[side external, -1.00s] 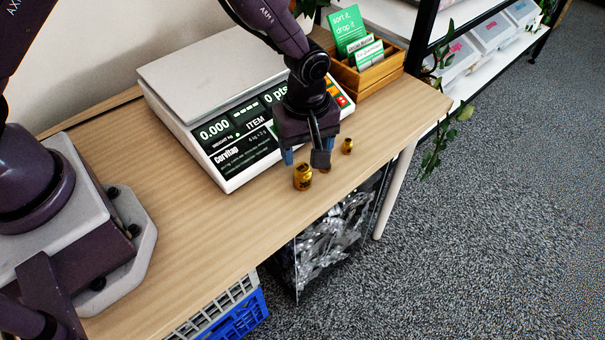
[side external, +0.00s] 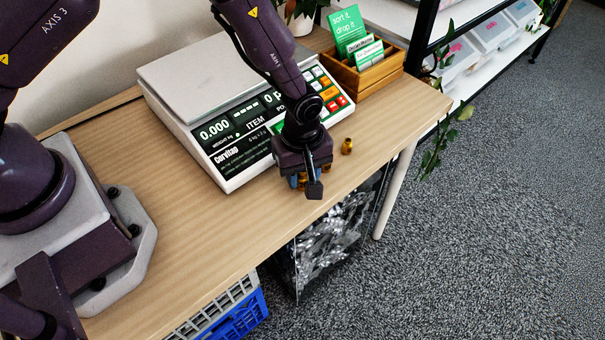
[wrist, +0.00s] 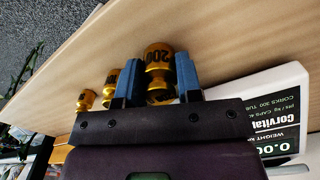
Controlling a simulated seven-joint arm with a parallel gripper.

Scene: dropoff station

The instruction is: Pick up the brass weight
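A brass weight (wrist: 158,58) marked with a number that starts "20" stands between the two blue fingers of my gripper (wrist: 158,85) in the wrist view. The fingers lie close along both its sides; whether they press on it I cannot tell. In the side view my gripper (side external: 301,183) is low at the table's front edge and hides most of this weight. Two smaller brass weights stand beside it in the wrist view: a middle one (wrist: 111,78) and a small one (wrist: 85,99). The small one also shows clear of my gripper in the side view (side external: 347,146).
A scale (side external: 228,165) reading 0.000 stands right behind my gripper, its plate (side external: 208,75) empty. A wooden box (side external: 377,73) with cards stands at the back right. The wooden table (side external: 170,220) is clear to the left. A bin (side external: 325,250) stands below the front edge.

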